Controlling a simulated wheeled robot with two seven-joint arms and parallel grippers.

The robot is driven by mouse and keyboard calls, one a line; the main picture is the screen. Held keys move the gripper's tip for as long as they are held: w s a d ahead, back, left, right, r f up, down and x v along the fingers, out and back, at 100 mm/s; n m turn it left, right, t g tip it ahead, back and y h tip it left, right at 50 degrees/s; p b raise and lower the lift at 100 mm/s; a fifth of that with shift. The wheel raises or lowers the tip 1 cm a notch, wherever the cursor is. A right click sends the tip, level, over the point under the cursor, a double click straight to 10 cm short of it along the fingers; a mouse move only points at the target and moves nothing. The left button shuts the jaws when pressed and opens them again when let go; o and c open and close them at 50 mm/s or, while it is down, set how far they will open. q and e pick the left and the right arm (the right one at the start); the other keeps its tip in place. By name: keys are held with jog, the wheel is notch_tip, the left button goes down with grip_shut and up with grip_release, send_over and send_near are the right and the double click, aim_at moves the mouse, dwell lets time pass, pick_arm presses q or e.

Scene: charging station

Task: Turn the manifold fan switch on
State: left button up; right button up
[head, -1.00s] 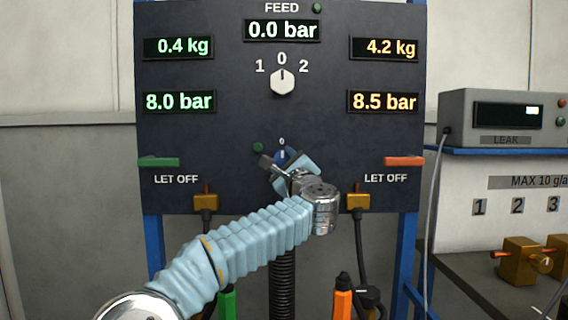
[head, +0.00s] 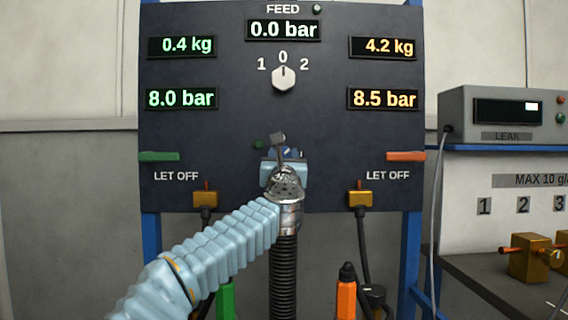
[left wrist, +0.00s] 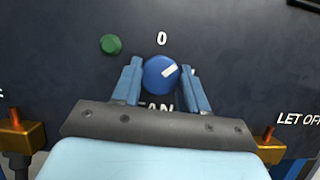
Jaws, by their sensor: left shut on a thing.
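The manifold fan switch is a round blue knob (left wrist: 160,75) with a white mark, low on the dark panel. In the left wrist view its mark points up and to the right, away from the 0 above it. The FAN label (left wrist: 156,107) below is partly hidden. My left gripper (left wrist: 162,80) is shut on the knob, one light-blue finger on each side. In the head view my left gripper (head: 285,160) covers most of the knob. A dark green lamp (left wrist: 111,44) sits up and left of the knob. My right gripper is not in view.
Above is the white feed selector (head: 284,78), pointing to 0. The green let-off lever (head: 159,156) and orange let-off lever (head: 406,156) stick out at the panel's sides. Brass fittings with hoses hang below. A leak box (head: 505,117) stands on a shelf at right.

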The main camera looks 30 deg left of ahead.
pick_arm(q)
jog(key=m+h, duration=0.1)
jog(key=m, duration=0.1)
jog(key=shift+m, duration=0.4)
jog(key=m+h+p, duration=0.1)
jog(key=m, duration=0.1)
jog(key=shift+a+r+m+t+h, duration=0.1)
jog(key=shift+m+t+h, duration=0.2)
jog(key=shift+t, duration=0.1)
jog(key=m+h+p, duration=0.2)
jog(key=m, duration=0.3)
jog(key=shift+s+p, duration=0.1)
jog(key=shift+p, duration=0.25)
jog(key=shift+m+h+p, duration=0.35)
jog(key=shift+m+h, duration=0.25)
jog(key=o, duration=1.1)
jog(key=shift+c, duration=0.2)
